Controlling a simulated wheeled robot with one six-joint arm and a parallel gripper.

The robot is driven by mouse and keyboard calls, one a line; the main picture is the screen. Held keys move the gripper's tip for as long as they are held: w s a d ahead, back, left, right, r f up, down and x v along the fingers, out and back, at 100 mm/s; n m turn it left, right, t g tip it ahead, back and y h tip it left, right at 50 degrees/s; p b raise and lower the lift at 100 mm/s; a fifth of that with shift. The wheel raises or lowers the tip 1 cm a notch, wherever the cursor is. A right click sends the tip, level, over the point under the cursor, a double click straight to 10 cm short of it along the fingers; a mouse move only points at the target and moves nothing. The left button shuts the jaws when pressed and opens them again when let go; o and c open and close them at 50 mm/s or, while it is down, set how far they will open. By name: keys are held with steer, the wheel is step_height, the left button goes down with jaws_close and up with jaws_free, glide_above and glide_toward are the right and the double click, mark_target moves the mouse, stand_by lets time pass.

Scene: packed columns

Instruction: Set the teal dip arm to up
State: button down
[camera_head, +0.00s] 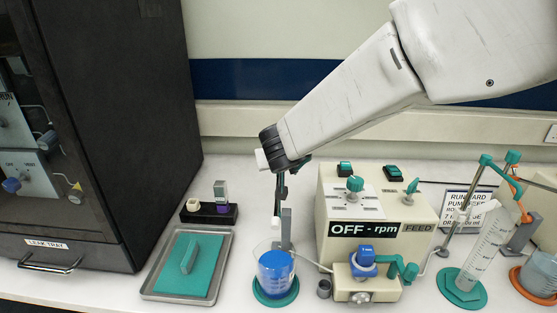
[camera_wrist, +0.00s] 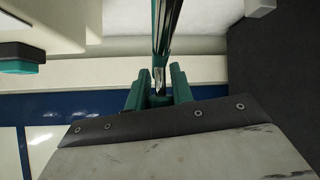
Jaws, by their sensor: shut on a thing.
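My gripper (camera_wrist: 158,92) shows in the wrist view with its teal fingers closed around a thin dark rod with teal along its side, which looks to be the teal dip arm (camera_wrist: 160,50). In the head view my wrist hangs above the beaker of blue liquid (camera_head: 275,272), and my fingers there are mostly hidden by it. A dark upright piece runs down from my wrist toward a grey post (camera_head: 286,228) just behind the beaker. I cannot tell the dip arm's exact angle. The beaker stands on a teal round base.
A cream pump box (camera_head: 330,200) reading OFF - rpm stands right of the beaker. A measuring cylinder (camera_head: 480,245) and a teal-jointed stand (camera_head: 486,159) are farther right. A metal tray (camera_head: 165,288) with a teal mat and a dark cabinet (camera_head: 130,90) are left.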

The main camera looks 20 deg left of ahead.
steer(key=shift+s+f, duration=0.15)
steer(key=shift+f, duration=0.25)
steer(key=c, duration=1.3)
jaws_free()
steer(key=shift+o, duration=0.2)
steer(key=shift+r, duration=0.15)
steer(key=shift+s+r, duration=0.1)
steer(key=shift+r, duration=0.15)
steer(key=v, duration=0.7)
steer(key=shift+s+d, duration=0.1)
steer(key=shift+s, duration=0.05)
